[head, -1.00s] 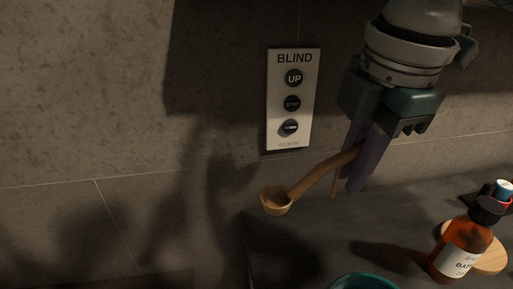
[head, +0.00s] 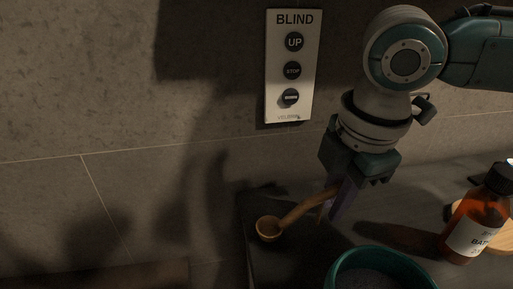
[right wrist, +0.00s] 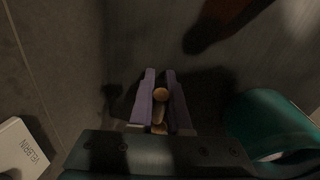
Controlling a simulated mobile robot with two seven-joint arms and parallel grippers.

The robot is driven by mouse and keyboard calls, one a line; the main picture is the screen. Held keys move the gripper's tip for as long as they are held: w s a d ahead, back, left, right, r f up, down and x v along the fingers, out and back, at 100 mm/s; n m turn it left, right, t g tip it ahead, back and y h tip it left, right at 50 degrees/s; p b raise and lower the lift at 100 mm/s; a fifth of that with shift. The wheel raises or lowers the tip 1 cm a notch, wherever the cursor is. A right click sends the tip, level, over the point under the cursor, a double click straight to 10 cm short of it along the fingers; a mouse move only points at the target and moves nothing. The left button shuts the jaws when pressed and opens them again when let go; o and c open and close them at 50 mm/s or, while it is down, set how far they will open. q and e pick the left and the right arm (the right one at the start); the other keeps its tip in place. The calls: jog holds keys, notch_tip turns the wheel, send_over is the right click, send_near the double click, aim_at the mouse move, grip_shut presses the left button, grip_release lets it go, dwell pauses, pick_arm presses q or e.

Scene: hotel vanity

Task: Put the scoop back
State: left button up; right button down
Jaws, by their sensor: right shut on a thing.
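The wooden scoop has a small round bowl (head: 268,228) and a curved brown handle (head: 308,209). My right gripper (head: 338,208) is shut on the handle, with its purple fingers pointing down over the dark counter. The scoop's bowl points left, close above the counter's left edge; I cannot tell whether it touches. In the right wrist view the handle (right wrist: 160,96) shows end-on between the two fingers (right wrist: 160,105), and the scoop's bowl is hidden. My left gripper is not in view.
A teal bowl with dark contents (head: 345,262) stands at the front, just below the gripper. An amber bottle (head: 474,232) stands at the right by a round wooden piece (head: 506,240). A blind switch panel (head: 292,68) is on the wall behind. The counter (head: 385,205) between is clear.

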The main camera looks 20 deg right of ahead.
jog(key=c, duration=0.9)
grip_release()
jog(key=shift+o, duration=0.2)
notch_tip(320, 180, up, 12)
jog(key=s+p, duration=0.2)
jog(key=p, duration=0.2)
jog(key=shift+a, duration=0.2)
